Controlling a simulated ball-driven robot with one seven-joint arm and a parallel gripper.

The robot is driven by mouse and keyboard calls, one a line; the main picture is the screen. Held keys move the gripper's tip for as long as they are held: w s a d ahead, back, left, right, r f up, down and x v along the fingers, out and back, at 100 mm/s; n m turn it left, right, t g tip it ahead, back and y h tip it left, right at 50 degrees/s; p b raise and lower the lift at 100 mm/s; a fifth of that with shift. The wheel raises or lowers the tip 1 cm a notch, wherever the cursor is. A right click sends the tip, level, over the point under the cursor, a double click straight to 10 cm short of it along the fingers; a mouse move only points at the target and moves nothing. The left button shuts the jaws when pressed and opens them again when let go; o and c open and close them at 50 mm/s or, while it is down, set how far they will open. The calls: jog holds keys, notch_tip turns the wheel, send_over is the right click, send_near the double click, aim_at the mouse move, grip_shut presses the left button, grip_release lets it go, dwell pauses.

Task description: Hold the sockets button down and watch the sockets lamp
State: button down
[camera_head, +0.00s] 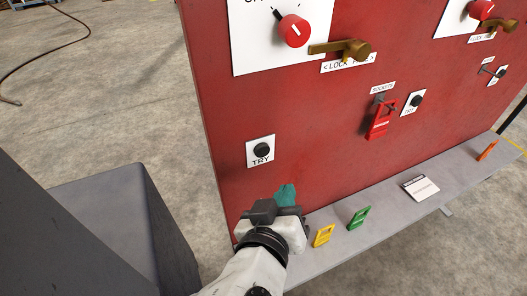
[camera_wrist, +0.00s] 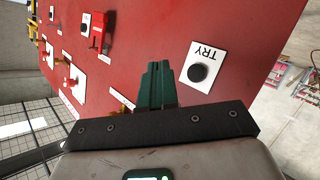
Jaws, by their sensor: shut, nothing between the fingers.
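A label reading SOCKETS (camera_head: 383,87) is on the red panel (camera_head: 310,120), above a red tag (camera_head: 379,124) hanging from a dark metal fitting. A black button on a small white plate (camera_head: 416,100) is just right of it; its lettering is too small to read. Another black button on a plate marked TRY (camera_head: 261,150) is at the panel's lower left, also in the wrist view (camera_wrist: 198,72). I cannot make out a lit sockets lamp. My gripper (camera_head: 285,192), with teal fingers together and empty, is below and right of the TRY plate; its fingers show in the wrist view (camera_wrist: 157,68).
A grey shelf (camera_head: 400,212) runs along the panel's foot. It holds a yellow tag (camera_head: 323,236), a green tag (camera_head: 359,217), a white card (camera_head: 421,188) and an orange tag (camera_head: 487,149). A red knob (camera_head: 293,30) and a brass lever (camera_head: 345,50) stick out above.

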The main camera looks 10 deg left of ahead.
jog(key=w+a+b, duration=0.1)
jog(key=w+a, duration=0.3)
jog(key=w, duration=0.2)
jog(key=shift+w+a, duration=0.1)
jog(key=shift+w, duration=0.05)
dwell(2.1)
jog(key=shift+w+a, duration=0.1)
jog(key=shift+w, duration=0.1)
jog(key=shift+w+a+b, duration=0.3)
jog(key=shift+w, duration=0.1)
dwell(0.9)
jog(key=shift+s, duration=0.1)
dwell(2.2)
jog(key=shift+s+d, duration=0.5)
jog(key=shift+s, duration=0.15)
jog(key=shift+s+d+p, duration=0.4)
jog(key=shift+s+d, duration=0.3)
jog(key=shift+s, duration=0.35)
jog(key=shift+s+d+p, duration=0.35)
jog(key=shift+s+d, duration=0.35)
jog(key=shift+s, duration=0.35)
